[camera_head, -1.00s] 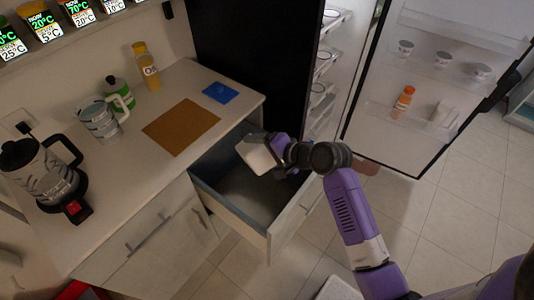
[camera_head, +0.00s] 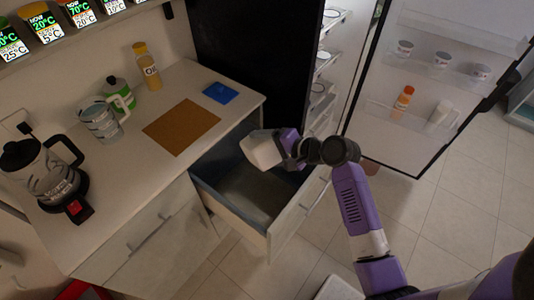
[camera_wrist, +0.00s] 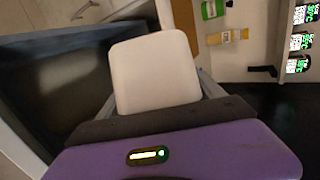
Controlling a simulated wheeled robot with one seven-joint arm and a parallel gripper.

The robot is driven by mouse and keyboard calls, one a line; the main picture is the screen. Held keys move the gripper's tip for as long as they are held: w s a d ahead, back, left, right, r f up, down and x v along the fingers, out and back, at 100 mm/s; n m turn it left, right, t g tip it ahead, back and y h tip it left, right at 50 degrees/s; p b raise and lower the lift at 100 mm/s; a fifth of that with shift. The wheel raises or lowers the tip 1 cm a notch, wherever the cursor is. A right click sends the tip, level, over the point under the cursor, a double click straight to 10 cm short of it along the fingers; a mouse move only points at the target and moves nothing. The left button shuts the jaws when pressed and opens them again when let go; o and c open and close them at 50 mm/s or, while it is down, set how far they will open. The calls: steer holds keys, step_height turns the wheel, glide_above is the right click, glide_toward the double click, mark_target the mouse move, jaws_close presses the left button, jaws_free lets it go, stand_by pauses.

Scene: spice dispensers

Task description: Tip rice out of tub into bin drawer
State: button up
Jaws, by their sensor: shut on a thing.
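My gripper (camera_head: 288,148) is shut on a white tub (camera_head: 262,149), which also shows in the wrist view (camera_wrist: 152,72). The tub is held above the open bin drawer (camera_head: 228,212), near its back end, and looks tilted. In the wrist view the dark inside of the drawer (camera_wrist: 60,85) lies to the left of the tub. I cannot see the tub's opening or any rice in either view. The drawer floor looks plain and greyish, and I cannot tell whether anything lies on it.
The counter (camera_head: 75,235) beside the drawer bears a brown board (camera_head: 181,127), a blue item (camera_head: 220,93), a yellow bottle (camera_head: 147,66), a green bottle (camera_head: 118,92), a jug (camera_head: 100,122) and a kettle (camera_head: 45,172). The open fridge door (camera_head: 425,90) stands to the right.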

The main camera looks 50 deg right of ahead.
steer(key=shift+s+d+r+m+t+y+p, duration=0.15)
steer(key=shift+d+m+t+y, duration=0.1)
steer(key=shift+d+m+y, duration=0.25)
steer(key=shift+s+d+r+m+t+y+p, duration=0.15)
steer(key=shift+d+m+t+y, duration=0.1)
steer(key=shift+d+m+y, duration=0.2)
stand_by(1.1)
steer(key=shift+s+d+f+m+t+y, duration=0.15)
steer(key=shift+d+m+t+y, duration=0.45)
steer(key=shift+d+m+y, duration=0.45)
stand_by(1.3)
